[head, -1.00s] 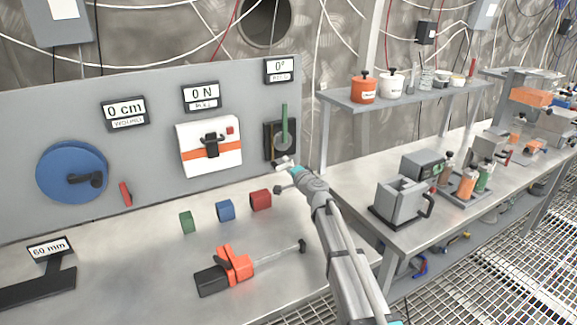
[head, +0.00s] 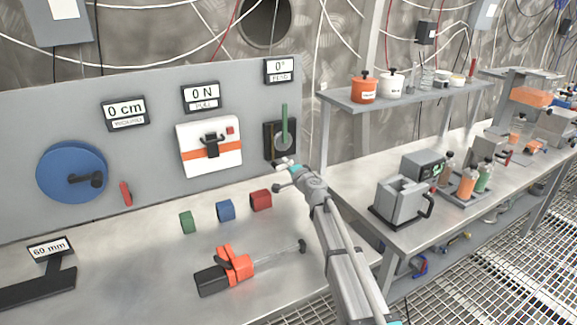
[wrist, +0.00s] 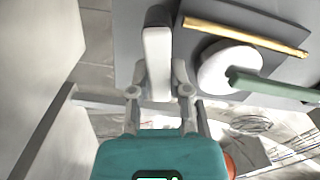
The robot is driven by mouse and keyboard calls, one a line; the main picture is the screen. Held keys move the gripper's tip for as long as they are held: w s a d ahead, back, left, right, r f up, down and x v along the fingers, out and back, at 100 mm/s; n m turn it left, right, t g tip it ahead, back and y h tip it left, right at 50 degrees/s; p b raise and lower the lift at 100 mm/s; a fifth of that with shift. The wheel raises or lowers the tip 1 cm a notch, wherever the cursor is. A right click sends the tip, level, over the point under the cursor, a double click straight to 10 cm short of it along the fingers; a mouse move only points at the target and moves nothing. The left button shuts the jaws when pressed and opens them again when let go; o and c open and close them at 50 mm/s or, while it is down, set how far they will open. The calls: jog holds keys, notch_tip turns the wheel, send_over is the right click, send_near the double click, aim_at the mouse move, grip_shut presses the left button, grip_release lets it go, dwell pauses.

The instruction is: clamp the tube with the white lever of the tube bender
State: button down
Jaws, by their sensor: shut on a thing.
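The tube bender is the dark plate (head: 270,143) at the right end of the grey panel, with an upright green handle (head: 285,118). In the wrist view its pale round die (wrist: 228,68) and green handle (wrist: 272,86) show at the right. The brass-coloured tube (wrist: 245,36) runs across the plate above the die. The white lever (wrist: 157,48) stands left of the tube, apart from it in this view. My gripper (wrist: 158,84) is shut on the lever's near end; it also shows in the head view (head: 281,172) at the bender's lower edge. The lever's base is partly hidden.
Green (head: 187,222), blue (head: 225,211) and red (head: 261,200) blocks lie on the bench left of my gripper. An orange and black clamp-like tool (head: 230,270) lies in front. A second bench with a shelf (head: 400,97) stands to the right. The bender's display (head: 280,70) reads 0°.

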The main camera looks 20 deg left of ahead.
jog(key=shift+f, duration=0.1)
jog(key=shift+f+m+b, duration=0.2)
jog(key=shift+m+b, duration=0.05)
jog(key=shift+m, duration=0.5)
jog(key=shift+f+m+b, duration=0.2)
jog(key=shift+m+b, duration=0.05)
jog(key=shift+m, duration=0.5)
jog(key=c, duration=0.6)
grip_release()
jog(key=shift+w, duration=0.1)
jog(key=shift+o, duration=0.2)
jog(key=shift+d, duration=0.1)
jog(key=v, duration=1.2)
